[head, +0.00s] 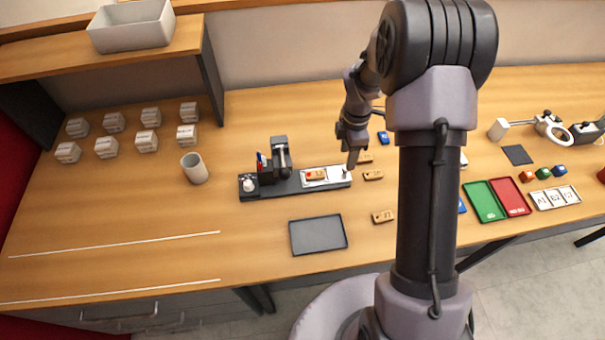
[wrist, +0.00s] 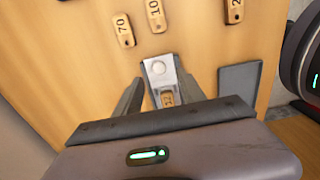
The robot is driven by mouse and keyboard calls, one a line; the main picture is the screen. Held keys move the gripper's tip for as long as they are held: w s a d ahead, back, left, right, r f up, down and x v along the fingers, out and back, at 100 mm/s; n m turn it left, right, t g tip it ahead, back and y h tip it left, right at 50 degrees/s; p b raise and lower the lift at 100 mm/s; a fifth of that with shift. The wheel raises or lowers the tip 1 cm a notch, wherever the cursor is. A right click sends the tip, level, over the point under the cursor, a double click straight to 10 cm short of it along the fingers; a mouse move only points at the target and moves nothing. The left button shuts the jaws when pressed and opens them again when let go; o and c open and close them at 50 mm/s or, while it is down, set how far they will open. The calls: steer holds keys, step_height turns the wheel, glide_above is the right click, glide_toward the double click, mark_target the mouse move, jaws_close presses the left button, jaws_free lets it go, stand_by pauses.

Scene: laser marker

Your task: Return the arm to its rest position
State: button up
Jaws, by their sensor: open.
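My gripper (head: 352,158) is above the right end of the laser marker (head: 262,190), a dark base on the wooden table. In the wrist view my gripper (wrist: 160,84) has its two fingers apart, with nothing between the tips that I can see held. A wooden tag (head: 316,175) lies on the marker's pale plate; it also shows in the wrist view (wrist: 167,98), beyond the palm and between the fingers. The plate's round knob (wrist: 159,67) shows near the fingertips. My arm stands upright at the right, bent over toward the marker.
Loose wooden tags (head: 383,216) lie right of the marker. A dark tray (head: 318,235) sits in front of it. A cup (head: 194,168) and several white boxes stand at the left. Green (head: 484,201) and red (head: 510,197) trays lie at the right. The front left of the table is clear.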

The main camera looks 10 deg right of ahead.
steer(key=shift+f, duration=0.1)
steer(key=s+a+r+m+t+b, duration=0.1)
steer(key=s+a+r+m+b, duration=0.2)
steer(key=r, duration=0.4)
steer(key=s+a+r+m+t+b, duration=0.1)
steer(key=s+a+r+m+b, duration=0.15)
steer(key=r+m, duration=0.3)
steer(key=s+a+r+m+t+y+b, duration=0.1)
steer(key=s+a+r+m, duration=0.15)
steer(key=s+m, duration=0.2)
steer(key=s+a+r+m+t+b, duration=0.1)
steer(key=s+r+m, duration=0.2)
steer(key=s, duration=0.3)
steer(key=s+a+m+t+y+b, duration=0.1)
steer(key=s+a+m+t+b, duration=0.1)
steer(key=s+m, duration=0.55)
step_height(320, 180, down, 6)
steer(key=d+n+b, duration=0.1)
steer(key=b, duration=0.4)
steer(key=shift+s+d, duration=0.35)
steer(key=shift+d, duration=0.05)
